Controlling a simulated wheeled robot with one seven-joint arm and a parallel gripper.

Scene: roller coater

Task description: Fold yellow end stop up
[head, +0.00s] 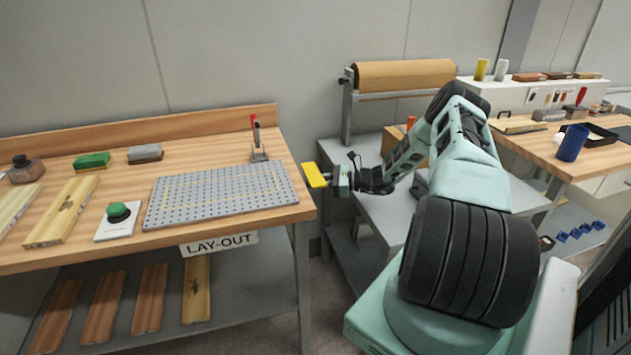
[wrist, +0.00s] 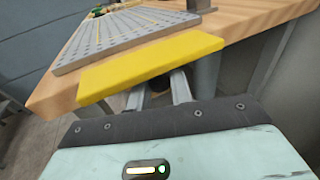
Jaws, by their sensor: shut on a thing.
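The yellow end stop (head: 315,175) is a flat plate at the right edge of the lay-out bench in the head view. It looks tilted there. In the wrist view it (wrist: 150,66) spans the middle, just in front of the bench edge, and covers my fingertips. My gripper (head: 332,179) reaches it from the right in the head view. My two fingers (wrist: 160,88) end at the plate's near underside, with a dark part between them. They are shut on the end stop. Its hinge or mount is hidden.
A grey perforated plate (head: 222,192) lies on the wooden lay-out bench (head: 285,150). A red-handled toggle clamp (head: 257,142) stands behind it. A green button (head: 118,212) is at its left. A grey table (head: 385,210) with a brown paper roll (head: 405,75) stands behind my arm.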

